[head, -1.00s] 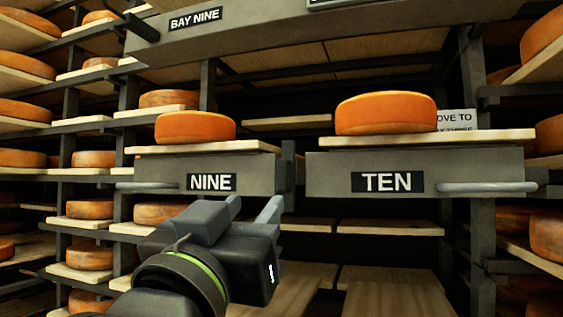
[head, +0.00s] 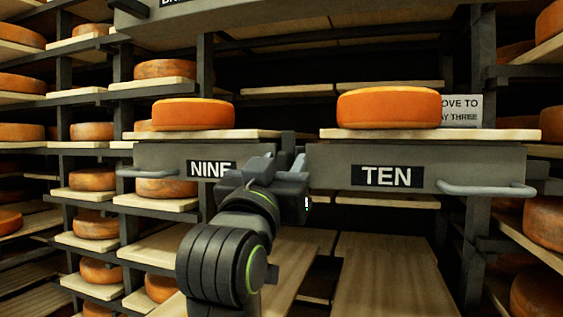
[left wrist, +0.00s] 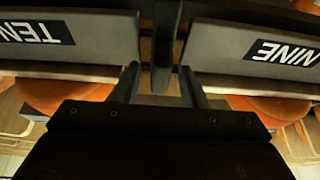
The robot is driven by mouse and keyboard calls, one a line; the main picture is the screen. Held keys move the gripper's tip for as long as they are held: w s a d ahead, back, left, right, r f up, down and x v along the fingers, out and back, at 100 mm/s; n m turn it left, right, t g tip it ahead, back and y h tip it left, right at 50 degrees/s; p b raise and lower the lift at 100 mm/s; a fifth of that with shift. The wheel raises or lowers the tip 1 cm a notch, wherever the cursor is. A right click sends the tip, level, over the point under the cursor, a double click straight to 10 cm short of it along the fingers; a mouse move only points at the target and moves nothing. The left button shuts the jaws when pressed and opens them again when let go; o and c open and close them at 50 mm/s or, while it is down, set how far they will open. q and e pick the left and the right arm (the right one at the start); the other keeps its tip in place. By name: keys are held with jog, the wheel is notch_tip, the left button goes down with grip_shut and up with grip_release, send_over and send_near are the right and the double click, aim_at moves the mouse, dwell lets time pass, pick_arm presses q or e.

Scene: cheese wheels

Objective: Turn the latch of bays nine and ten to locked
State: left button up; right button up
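Two grey drawer fronts face me, NINE (head: 160,160) on the left and TEN (head: 330,172) on the right. A dark upright piece, seemingly the latch (head: 288,142), stands in the gap between them. My left gripper (head: 279,163) is in front of that gap, partly covering the NINE front. In the left wrist view the gripper (left wrist: 160,82) is open. Its two fingers lie on either side of the dark bar (left wrist: 164,45), with gaps at both sides. I cannot tell whether the latch is locked. My right gripper is out of view.
An orange cheese wheel sits on a board above NINE (head: 193,114) and another above TEN (head: 388,107). Each front has a bar handle, the right one (head: 487,188) jutting forward. A sign (head: 461,112) stands behind. Shelves of cheese line both sides.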

pick_arm(q)
grip_shut()
jog(key=shift+m, duration=0.4)
jog(key=m+g+h+b, duration=0.1)
jog(key=m, duration=0.2)
jog(key=m+g+h+b, duration=0.1)
jog(key=m+h, duration=0.1)
jog(key=m, duration=0.1)
jog(key=shift+f+m, duration=0.1)
jog(key=shift+m, duration=0.2)
jog(key=m+g+h+b, duration=0.1)
jog(key=m, duration=0.2)
jog(key=m+g+h+b, duration=0.1)
jog(key=m, duration=0.2)
jog(key=shift+d+f+b, duration=0.1)
jog(key=shift+b, duration=0.3)
jog(key=m+g+b, duration=0.2)
jog(key=m, duration=0.3)
jog(key=shift+s+d, duration=0.1)
jog(key=shift+f+m+g+b, duration=0.1)
jog(key=shift+m+g+b, duration=0.65)
jog(key=shift+m, duration=1.25)
